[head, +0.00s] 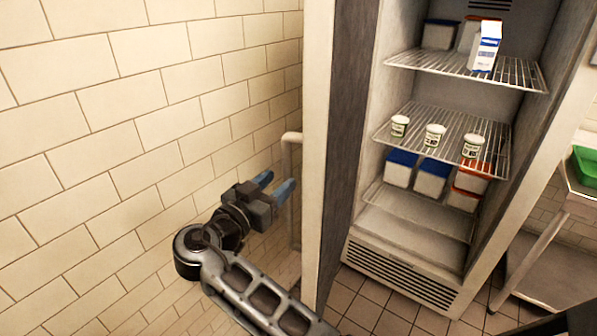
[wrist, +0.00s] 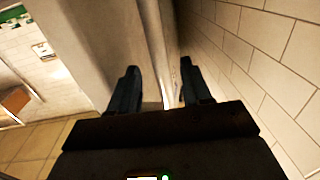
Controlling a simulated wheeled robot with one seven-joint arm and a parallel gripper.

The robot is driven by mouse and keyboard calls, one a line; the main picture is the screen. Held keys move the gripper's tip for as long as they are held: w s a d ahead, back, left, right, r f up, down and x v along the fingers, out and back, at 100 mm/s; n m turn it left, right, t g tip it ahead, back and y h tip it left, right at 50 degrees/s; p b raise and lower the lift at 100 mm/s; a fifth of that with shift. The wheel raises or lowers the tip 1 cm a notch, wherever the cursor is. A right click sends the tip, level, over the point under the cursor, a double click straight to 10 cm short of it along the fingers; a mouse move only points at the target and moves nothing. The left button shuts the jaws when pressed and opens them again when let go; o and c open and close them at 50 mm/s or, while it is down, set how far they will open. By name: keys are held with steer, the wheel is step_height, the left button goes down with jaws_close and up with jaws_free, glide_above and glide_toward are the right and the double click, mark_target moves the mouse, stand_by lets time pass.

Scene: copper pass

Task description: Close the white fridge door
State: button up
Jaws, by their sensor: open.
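The white fridge (head: 400,270) stands open in the head view, its shelves showing. Its door (head: 318,120) is swung out towards me, seen nearly edge-on, with a dark inner side and a pale outer face. A pale vertical bar handle (head: 291,200) is on the outer face, towards the wall. My gripper (head: 277,186) is open, on the outer side of the door, close to the handle. In the wrist view, pale upright surfaces show beyond the open gripper (wrist: 158,82); whether the handle lies between the fingers, I cannot tell. No contact is clear.
A tiled wall (head: 130,110) runs close along the left, leaving a narrow gap beside the door. The fridge shelves (head: 440,140) hold tubs, lidded boxes and a carton (head: 484,47). A metal table (head: 550,262) with a green tray (head: 585,165) stands at the right. Tiled floor shows below the fridge.

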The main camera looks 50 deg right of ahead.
mark_target(285, 177)
steer(key=d, duration=0.2)
steer(key=d+p, duration=0.1)
steer(key=d, duration=0.3)
steer(key=shift+w+d+p, duration=0.25)
steer(key=shift+w+p, duration=0.05)
steer(key=shift+w, duration=0.05)
steer(key=shift+c, duration=0.3)
jaws_close()
